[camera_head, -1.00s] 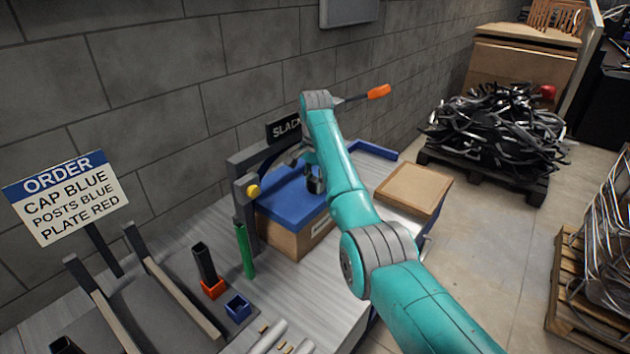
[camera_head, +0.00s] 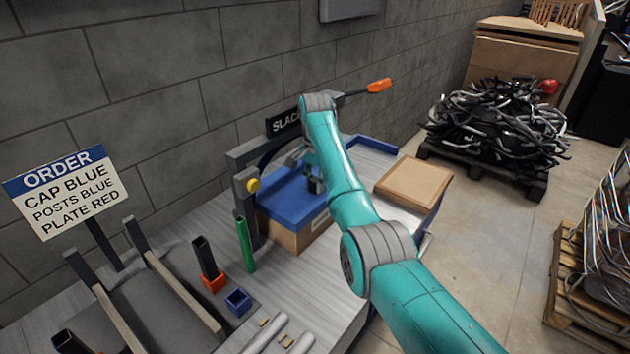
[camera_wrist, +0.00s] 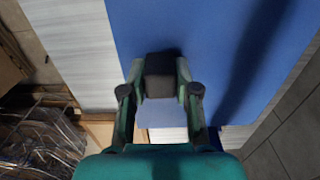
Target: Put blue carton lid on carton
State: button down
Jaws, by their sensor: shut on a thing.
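The blue carton lid (camera_head: 287,208) lies over the top of the brown carton (camera_head: 290,239), under the frame with the "SLACK" sign. Whether it sits fully down or is still slightly raised I cannot tell. My gripper (camera_head: 315,184) is above the lid, shut on its dark block-like handle. In the wrist view, my gripper (camera_wrist: 160,92) has its fingers on both sides of the dark handle (camera_wrist: 160,68), with the blue lid (camera_wrist: 225,40) spread below. My arm hides part of the lid's right side and the carton's far right corner.
The grey gauge frame (camera_head: 246,206) with a yellow knob stands close by the lid's left. A green post (camera_head: 245,245), an orange-based post (camera_head: 208,268) and a small blue socket (camera_head: 238,301) stand at the front left. A tan panel (camera_head: 414,184) lies to the right.

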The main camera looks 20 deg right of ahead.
jog(key=shift+f, duration=0.55)
jog(key=c, duration=0.8)
grip_release()
jog(key=shift+o, duration=0.2)
notch_tip(320, 180, up, 8)
jog(key=shift+f, duration=0.2)
jog(key=shift+d, duration=0.1)
